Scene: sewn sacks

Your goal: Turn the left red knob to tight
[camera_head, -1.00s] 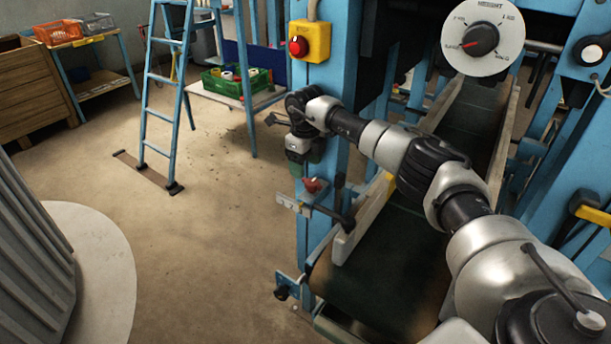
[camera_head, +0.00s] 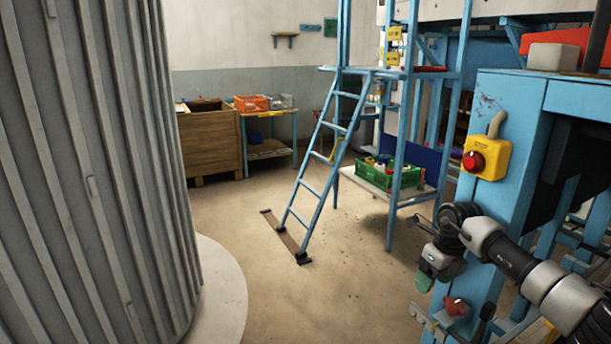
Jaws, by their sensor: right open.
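A small red knob (camera_head: 455,306) sits on a metal bracket low on the side of the blue machine frame, at the lower right. It is partly in shadow, and I cannot read its setting or any marking. My right gripper (camera_head: 419,223) shows on the left of the machine's blue post, above and to the left of the red knob and apart from it. Its thin fingers point left, open and empty. My right arm comes in from the right edge. My left gripper is not in view.
A yellow box with a red button (camera_head: 474,161) is on the blue post (camera_head: 500,120). A blue ladder (camera_head: 322,165) stands mid-floor, with a green crate (camera_head: 388,174) to its right. A ribbed grey column (camera_head: 90,170) fills the left. The floor between is clear.

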